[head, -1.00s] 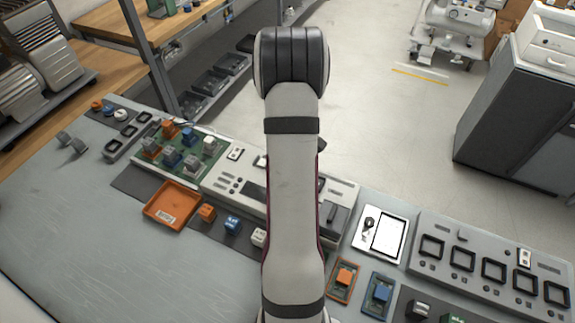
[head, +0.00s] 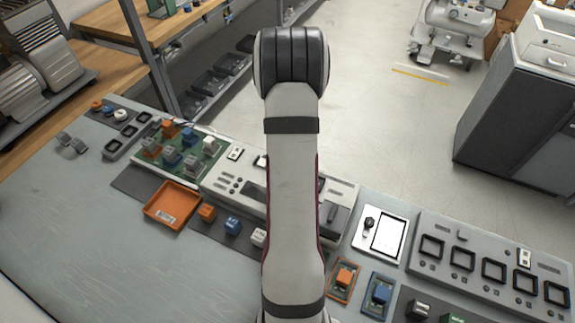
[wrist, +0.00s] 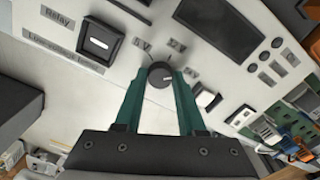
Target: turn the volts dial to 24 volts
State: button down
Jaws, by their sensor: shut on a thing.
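The volts dial (wrist: 159,75) is a round dark knob on a light grey panel (wrist: 105,85) in the wrist view. A pale pointer line on it runs towards the right side of the picture. In the head view, my arm hides the gripper and the dial; part of the light grey tester (head: 228,188) shows beside the arm.
A dark display (wrist: 222,28) lies beyond the dial. In the head view, an orange tray (head: 172,205) is left of my arm and a panel with several square sockets (head: 490,250) is right.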

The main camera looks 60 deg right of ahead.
jog(key=shift+m, duration=1)
jog(key=c, duration=0.5)
grip_release()
notch_tip(320, 180, up, 16)
